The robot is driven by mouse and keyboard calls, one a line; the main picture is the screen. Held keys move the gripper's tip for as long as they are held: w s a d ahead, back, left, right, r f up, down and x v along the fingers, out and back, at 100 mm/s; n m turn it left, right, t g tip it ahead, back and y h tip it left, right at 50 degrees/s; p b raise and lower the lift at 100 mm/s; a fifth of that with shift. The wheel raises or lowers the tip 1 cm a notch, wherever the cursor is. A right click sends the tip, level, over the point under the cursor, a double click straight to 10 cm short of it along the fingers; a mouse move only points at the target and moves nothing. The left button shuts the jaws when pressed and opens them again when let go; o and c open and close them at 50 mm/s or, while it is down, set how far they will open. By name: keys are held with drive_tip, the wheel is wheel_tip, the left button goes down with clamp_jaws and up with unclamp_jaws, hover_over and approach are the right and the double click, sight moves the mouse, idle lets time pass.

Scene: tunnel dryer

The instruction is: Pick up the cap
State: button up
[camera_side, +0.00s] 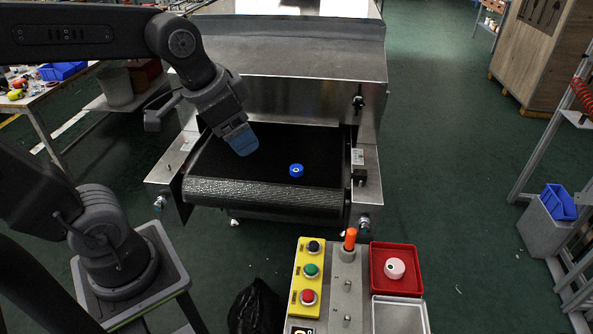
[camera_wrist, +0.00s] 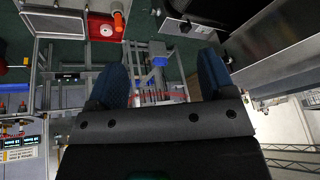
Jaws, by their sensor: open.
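A small round blue cap (camera_side: 296,170) with a pale centre lies on the black conveyor belt (camera_side: 222,168), right of the middle of its near part. My gripper (camera_side: 242,147) is above the belt, to the left of the cap and apart from it. In the wrist view my gripper (camera_wrist: 162,72) shows two blue fingers spread wide, with nothing held between them. I cannot make out the cap in the wrist view.
Metal side walls flank the belt, and the dryer housing (camera_side: 285,60) stands behind it. In front are a yellow button box (camera_side: 297,271), an orange-topped lever (camera_side: 350,239) and a red tray (camera_side: 410,285) holding a pinkish-white round piece (camera_side: 394,268). The belt around the cap is clear.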

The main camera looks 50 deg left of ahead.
drive_tip(key=w+a+m+g, duration=0.1)
drive_tip(key=w+a+m, duration=0.3)
drive_tip(key=w, duration=0.6)
drive_tip(key=m+g, duration=0.4)
drive_tip(key=m, duration=0.7)
hover_over(297, 167)
wheel_tip(297, 167, down, 19)
wheel_tip(297, 167, down, 14)
drive_tip(key=shift+r, duration=0.2)
drive_tip(key=c, duration=1)
drive_tip(key=shift+r, duration=0.1)
